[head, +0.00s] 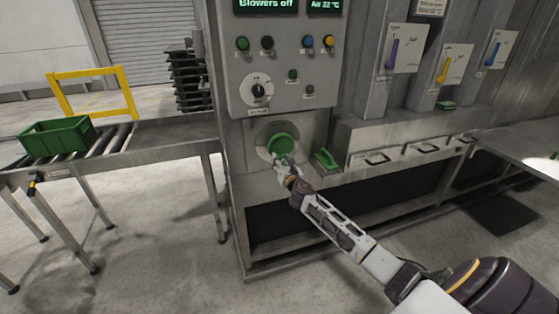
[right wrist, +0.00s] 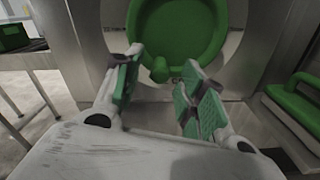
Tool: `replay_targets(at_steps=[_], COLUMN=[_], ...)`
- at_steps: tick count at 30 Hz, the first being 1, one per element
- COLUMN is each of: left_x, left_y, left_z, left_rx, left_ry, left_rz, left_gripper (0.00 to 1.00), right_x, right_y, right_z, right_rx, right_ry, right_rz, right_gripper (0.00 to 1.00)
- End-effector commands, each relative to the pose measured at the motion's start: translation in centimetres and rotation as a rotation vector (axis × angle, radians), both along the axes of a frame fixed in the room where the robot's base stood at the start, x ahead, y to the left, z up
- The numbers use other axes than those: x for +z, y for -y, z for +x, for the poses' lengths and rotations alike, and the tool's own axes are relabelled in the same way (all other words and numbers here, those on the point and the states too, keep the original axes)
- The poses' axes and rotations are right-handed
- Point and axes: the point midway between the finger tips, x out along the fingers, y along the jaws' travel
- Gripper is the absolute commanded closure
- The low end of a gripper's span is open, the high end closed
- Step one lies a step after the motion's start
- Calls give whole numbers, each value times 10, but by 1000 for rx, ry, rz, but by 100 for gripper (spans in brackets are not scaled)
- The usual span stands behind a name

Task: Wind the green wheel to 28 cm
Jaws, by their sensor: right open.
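The green wheel (head: 280,144) is mounted on a round pale plate on the machine's front, below the control panel. In the right wrist view the wheel (right wrist: 180,28) fills the top middle, with a small green knob (right wrist: 161,70) at its lower edge. My right gripper (head: 280,162) is at the wheel's lower edge. In the right wrist view its fingers (right wrist: 156,92) are spread to either side below the knob, with green pads and nothing between them. I cannot tell whether they touch the wheel. No height scale is readable near the wheel. My left gripper is not in view.
The control panel (head: 283,75) with buttons and a black dial is above the wheel. A green handle (head: 325,160) sticks out just right of it. Drawers (head: 378,158) run along the right. A roller conveyor (head: 120,137) with a green crate (head: 57,138) stands at left.

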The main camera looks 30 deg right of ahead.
Motion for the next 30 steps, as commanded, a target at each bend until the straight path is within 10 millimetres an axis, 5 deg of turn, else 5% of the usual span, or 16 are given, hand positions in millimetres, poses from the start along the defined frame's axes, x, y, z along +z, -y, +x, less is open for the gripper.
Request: replay_targets(at_steps=[20,30], left_x=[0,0], left_y=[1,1], left_z=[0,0], left_rx=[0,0], left_ry=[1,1], left_rz=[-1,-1], left_gripper=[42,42], right_x=[0,0], right_y=[3,3], right_z=[15,15], right_rx=[1,1], right_ry=[0,0], right_rz=[-1,-1], right_gripper=[61,100])
